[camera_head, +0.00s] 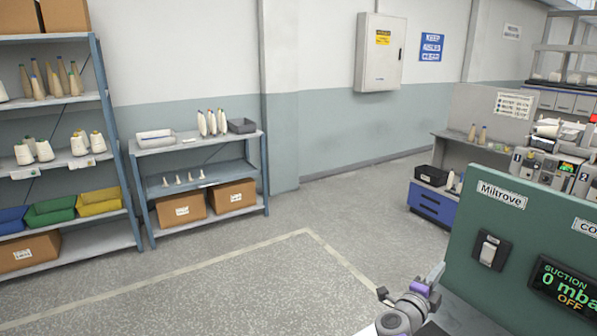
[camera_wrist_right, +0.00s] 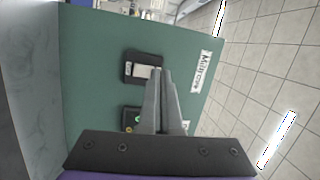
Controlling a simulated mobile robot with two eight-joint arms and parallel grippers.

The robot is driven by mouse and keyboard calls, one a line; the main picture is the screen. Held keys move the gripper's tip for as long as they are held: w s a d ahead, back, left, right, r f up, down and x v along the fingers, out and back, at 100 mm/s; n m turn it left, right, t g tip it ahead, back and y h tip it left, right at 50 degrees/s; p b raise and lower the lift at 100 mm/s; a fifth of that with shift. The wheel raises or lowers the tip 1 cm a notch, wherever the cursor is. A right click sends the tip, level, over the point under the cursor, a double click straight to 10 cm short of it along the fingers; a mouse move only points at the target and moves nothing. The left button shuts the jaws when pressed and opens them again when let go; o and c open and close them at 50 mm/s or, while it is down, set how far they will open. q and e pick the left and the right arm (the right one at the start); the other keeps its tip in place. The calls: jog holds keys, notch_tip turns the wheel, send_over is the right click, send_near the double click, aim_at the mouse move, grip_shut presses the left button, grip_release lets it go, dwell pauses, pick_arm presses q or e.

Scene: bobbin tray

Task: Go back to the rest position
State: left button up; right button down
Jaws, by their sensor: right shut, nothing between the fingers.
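My right gripper (camera_head: 438,270) shows at the bottom of the head view, just left of the green Miltrove panel (camera_head: 470,240). In the right wrist view its two grey fingers (camera_wrist_right: 164,78) lie together and hold nothing. Behind them in that view is the same green panel (camera_wrist_right: 95,70), with a black-framed switch (camera_wrist_right: 143,67) just left of the fingertips. I cannot tell the exact gap between fingers and panel. My left gripper is in neither view.
The panel's display (camera_head: 565,285) reads suction 0, OFF. Shelves (camera_head: 110,150) with bobbins, bins and cardboard boxes (camera_head: 181,209) stand at the left. A blue drawer unit (camera_head: 432,203) stands behind the panel. The floor (camera_head: 230,275) in the middle is clear.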

jog(key=a+r+n+t+y, duration=0.45)
jog(key=a+n+y, duration=0.25)
jog(key=a+n, duration=0.25)
jog(key=s+a+f+n+y, duration=0.4)
jog(key=s+a+n+y, duration=0.35)
jog(key=a, duration=0.25)
jog(key=s+f+n+g, duration=0.4)
jog(key=s+f, duration=0.4)
jog(key=s, duration=0.4)
jog(key=s+a+f+n+g, duration=0.1)
jog(key=s+f+n+g, duration=0.4)
jog(key=s, duration=0.7)
notch_tip(320, 180, down, 4)
jog(key=shift+s+a+r+g, duration=0.1)
jog(key=shift+s+a+g, duration=0.15)
jog(key=shift+g, duration=1)
